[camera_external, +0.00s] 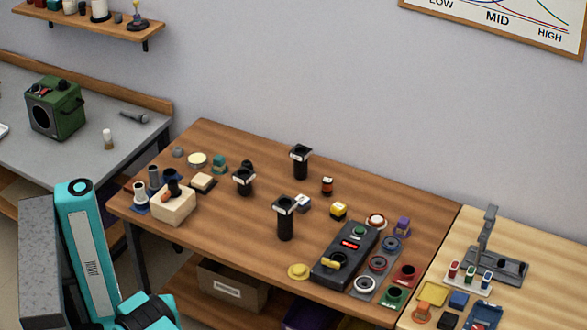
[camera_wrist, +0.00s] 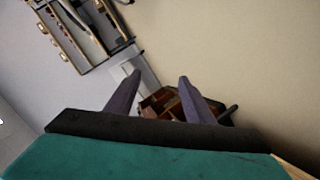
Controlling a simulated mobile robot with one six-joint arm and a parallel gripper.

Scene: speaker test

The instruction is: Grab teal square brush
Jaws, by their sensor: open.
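A small teal piece (camera_external: 219,163), the likeliest match for the teal square brush, stands at the back left of the brown wooden table (camera_external: 330,175). It is too small for me to make out its exact shape. My gripper (camera_wrist: 160,78) shows in the wrist view with its two fingers apart and nothing between them. It points at the room, away from the tabletop. In the external view only my teal arm shows at the lower left, and my gripper is out of frame. The teal piece is not seen in the wrist view.
Near the teal piece are a pale yellow disc (camera_external: 197,160), a beige block (camera_external: 203,182) and a black stand (camera_external: 243,180). A black control box (camera_external: 345,255) stands at the right. The table's middle front is fairly clear.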

